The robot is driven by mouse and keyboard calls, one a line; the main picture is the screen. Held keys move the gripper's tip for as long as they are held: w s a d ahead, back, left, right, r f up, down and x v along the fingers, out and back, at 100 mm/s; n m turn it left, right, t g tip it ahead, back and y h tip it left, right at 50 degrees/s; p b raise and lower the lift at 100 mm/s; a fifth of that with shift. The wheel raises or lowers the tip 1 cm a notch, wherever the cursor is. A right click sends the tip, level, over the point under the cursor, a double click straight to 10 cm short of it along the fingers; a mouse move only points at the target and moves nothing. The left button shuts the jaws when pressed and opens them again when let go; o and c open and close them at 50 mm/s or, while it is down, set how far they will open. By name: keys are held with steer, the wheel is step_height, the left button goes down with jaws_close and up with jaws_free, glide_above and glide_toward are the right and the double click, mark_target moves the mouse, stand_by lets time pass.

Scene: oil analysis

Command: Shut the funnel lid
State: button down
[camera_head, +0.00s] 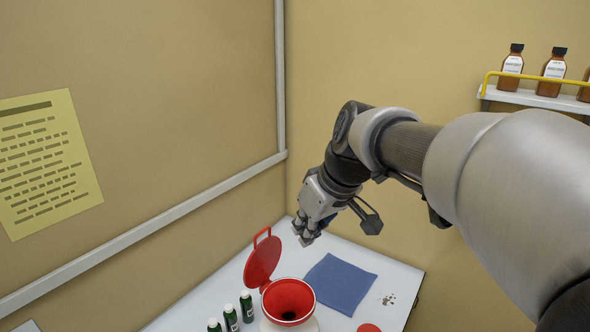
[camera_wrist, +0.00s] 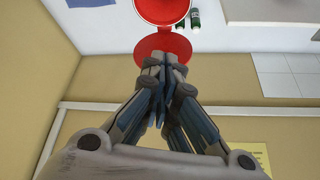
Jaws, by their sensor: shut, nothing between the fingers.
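The red funnel (camera_head: 289,301) stands on the white bench top with its mouth facing up. Its round red lid (camera_head: 263,262) is open, tilted up on the far left side of the funnel, with a loop handle on top. My gripper (camera_head: 306,236) is shut and empty, above the bench to the right of the lid's top edge and apart from it in the head view. In the wrist view the shut fingertips (camera_wrist: 162,60) overlap the lid (camera_wrist: 150,46), and the funnel (camera_wrist: 162,8) is cut by the top edge. I cannot tell the exact gap there.
Several green bottles (camera_head: 231,318) stand left of the funnel. A red round object (camera_head: 368,328) is at the front. Walls close off the back; brown bottles (camera_head: 512,67) stand on a shelf.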

steer(key=w+a+r+n+y+p, duration=0.2)
steer(key=w+a+r+n+p, duration=0.3)
steer(key=w+a, duration=0.5)
step_height(320, 180, down, 10)
steer(key=a+m+p, duration=0.1)
steer(key=a+p, duration=0.1)
steer(key=shift+g+p, duration=0.3)
steer(key=shift+s, duration=0.15)
steer(key=shift+f+b, duration=0.15)
steer(key=shift+b, duration=0.4)
